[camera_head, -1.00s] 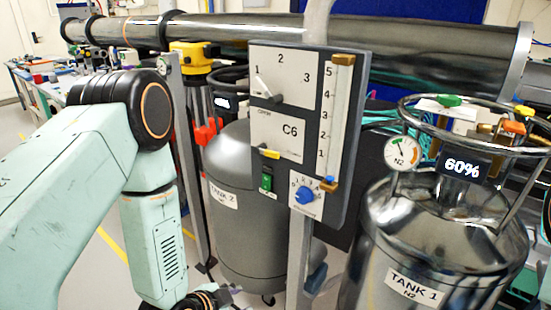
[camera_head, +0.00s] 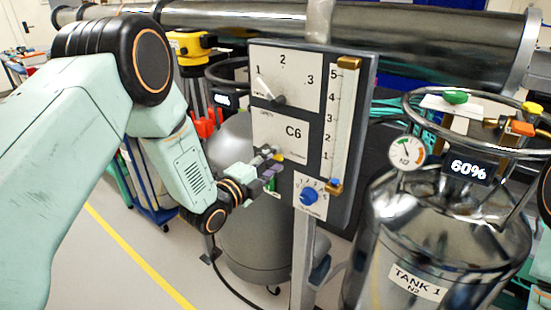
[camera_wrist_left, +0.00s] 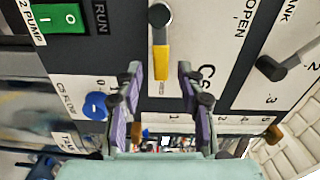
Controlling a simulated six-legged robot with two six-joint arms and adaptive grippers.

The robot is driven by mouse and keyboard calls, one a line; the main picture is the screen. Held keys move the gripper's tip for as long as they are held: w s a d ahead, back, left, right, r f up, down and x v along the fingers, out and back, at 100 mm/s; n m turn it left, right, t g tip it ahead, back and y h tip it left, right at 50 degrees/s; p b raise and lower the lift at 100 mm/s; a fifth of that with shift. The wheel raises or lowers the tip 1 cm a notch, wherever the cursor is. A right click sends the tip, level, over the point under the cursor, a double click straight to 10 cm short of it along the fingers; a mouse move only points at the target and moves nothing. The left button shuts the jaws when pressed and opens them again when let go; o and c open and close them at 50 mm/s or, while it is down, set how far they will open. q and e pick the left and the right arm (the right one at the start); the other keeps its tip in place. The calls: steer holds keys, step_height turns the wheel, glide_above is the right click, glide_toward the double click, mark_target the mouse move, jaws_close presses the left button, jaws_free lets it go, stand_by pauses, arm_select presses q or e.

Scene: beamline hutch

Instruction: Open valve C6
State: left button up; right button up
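The C6 panel (camera_head: 293,133) is a grey board on a post. Its valve lever has a yellow end and shows best in the left wrist view (camera_wrist_left: 161,62), with a dark round pivot. In the head view only a bit of yellow (camera_head: 276,157) shows beside the fingers. My left gripper (camera_head: 269,163) is at the panel, just below the C6 label. In the left wrist view its two purple-padded fingers (camera_wrist_left: 160,85) are apart, on either side of the yellow end. Contact with the lever cannot be told. My right gripper is not in view.
A green switch (camera_wrist_left: 62,18) and a blue knob (camera_head: 309,196) sit close by on the panel. A dial selector (camera_head: 271,97) is above. The steel TANK 1 (camera_head: 430,235) stands right of the panel, a grey tank (camera_head: 255,235) behind it. Open floor lies at lower left.

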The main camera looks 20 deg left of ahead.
arm_select(q)
steer(key=shift+w+a+f, duration=0.1)
steer(key=shift+w, duration=0.35)
steer(key=shift+r, duration=0.2)
steer(key=shift+w, duration=0.2)
steer(key=shift+w+d+f, duration=0.1)
steer(key=shift+d, duration=0.1)
steer(key=shift+c, duration=0.8)
steer(key=shift+a, duration=0.5)
steer(key=c, duration=0.4)
steer(key=shift+d, duration=0.3)
jaws_close()
